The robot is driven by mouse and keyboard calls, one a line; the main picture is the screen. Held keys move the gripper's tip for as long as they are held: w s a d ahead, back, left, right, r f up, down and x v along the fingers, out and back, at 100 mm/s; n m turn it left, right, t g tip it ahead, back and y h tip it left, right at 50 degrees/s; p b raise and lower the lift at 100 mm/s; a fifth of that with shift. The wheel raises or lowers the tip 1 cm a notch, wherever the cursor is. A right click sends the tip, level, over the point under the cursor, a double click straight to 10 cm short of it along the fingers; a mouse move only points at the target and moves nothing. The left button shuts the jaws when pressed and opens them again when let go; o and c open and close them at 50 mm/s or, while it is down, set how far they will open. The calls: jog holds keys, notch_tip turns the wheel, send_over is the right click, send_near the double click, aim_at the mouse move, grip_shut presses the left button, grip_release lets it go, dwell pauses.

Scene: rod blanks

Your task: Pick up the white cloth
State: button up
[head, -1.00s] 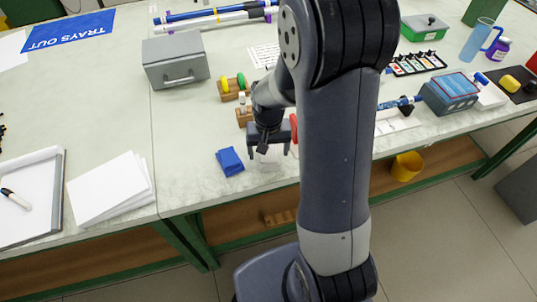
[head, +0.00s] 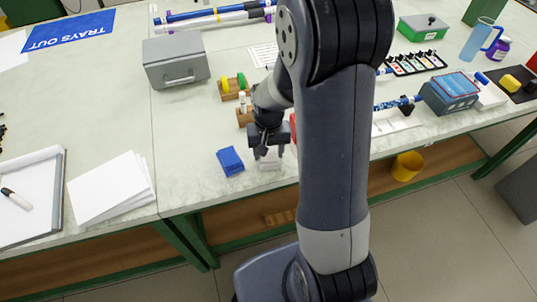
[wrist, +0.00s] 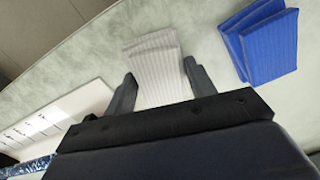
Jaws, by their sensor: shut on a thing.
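The white cloth (wrist: 156,62) is a folded, ribbed pad in the wrist view, with its lower part between my gripper's fingers. In the head view the white cloth (head: 269,162) shows just below the fingers, near the front edge of the bench. My gripper (wrist: 161,86) is shut on the white cloth, with one finger at each side of it. In the head view my gripper (head: 267,152) is partly dark against my arm. I cannot tell whether the cloth is clear of the bench.
A folded blue cloth (head: 230,161) lies just left of the gripper; it also shows in the wrist view (wrist: 262,42). A wooden rack (head: 244,117) stands behind. A grey box (head: 177,60) and white sheets (head: 110,188) are to the left. The bench between them is clear.

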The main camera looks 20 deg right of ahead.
notch_tip(320, 180, up, 10)
jog(key=o, duration=0.5)
jog(key=shift+c, duration=0.2)
jog(key=c, duration=0.4)
